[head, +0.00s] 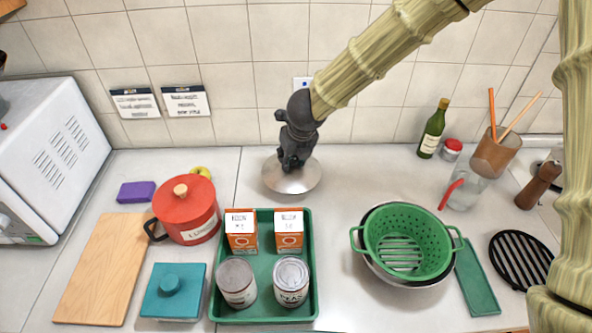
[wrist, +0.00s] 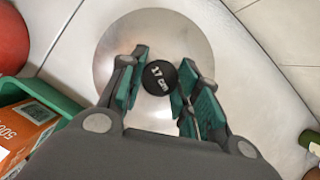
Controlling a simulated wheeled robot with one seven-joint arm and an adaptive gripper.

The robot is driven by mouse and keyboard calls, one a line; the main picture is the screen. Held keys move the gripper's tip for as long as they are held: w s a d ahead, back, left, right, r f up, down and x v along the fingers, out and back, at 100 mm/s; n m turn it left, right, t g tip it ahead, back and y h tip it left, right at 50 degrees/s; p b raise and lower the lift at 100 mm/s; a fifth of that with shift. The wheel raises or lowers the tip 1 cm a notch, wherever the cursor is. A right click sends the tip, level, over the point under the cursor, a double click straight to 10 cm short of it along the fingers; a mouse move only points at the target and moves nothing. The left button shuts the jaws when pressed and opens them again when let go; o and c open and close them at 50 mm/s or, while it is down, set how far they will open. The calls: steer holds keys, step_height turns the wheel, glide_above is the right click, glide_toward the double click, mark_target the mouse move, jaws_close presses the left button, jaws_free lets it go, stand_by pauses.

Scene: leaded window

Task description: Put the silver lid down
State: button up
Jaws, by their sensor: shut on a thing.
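The silver lid (head: 291,178) is a round, shiny disc at the back middle of the counter, behind the green tray. It also shows in the wrist view (wrist: 120,45), with a black knob (wrist: 159,77) marked "17 cm". My gripper (head: 291,165) points down over the lid. In the wrist view my gripper (wrist: 158,80) has its fingers shut on the knob from both sides. The lid looks about level. I cannot tell whether its rim touches the counter.
A green tray (head: 213,308) with cartons and cans stands in front. A red pot (head: 187,217) stands left, and a green colander (head: 407,240) sits in a bowl at right. A bottle (head: 433,130) stands behind. Bare counter (head: 350,170) lies right of the lid.

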mark_target(295, 164)
steer(key=shift+f, duration=2.4)
steer(key=shift+f, duration=0.2)
steer(key=o, duration=1.1)
steer(key=shift+r, duration=0.15)
steer(key=shift+s+d+r, duration=0.15)
steer(key=shift+r, duration=0.4)
steer(key=v, duration=1.1)
steer(key=shift+s, duration=0.1)
steer(key=shift+b, duration=0.3)
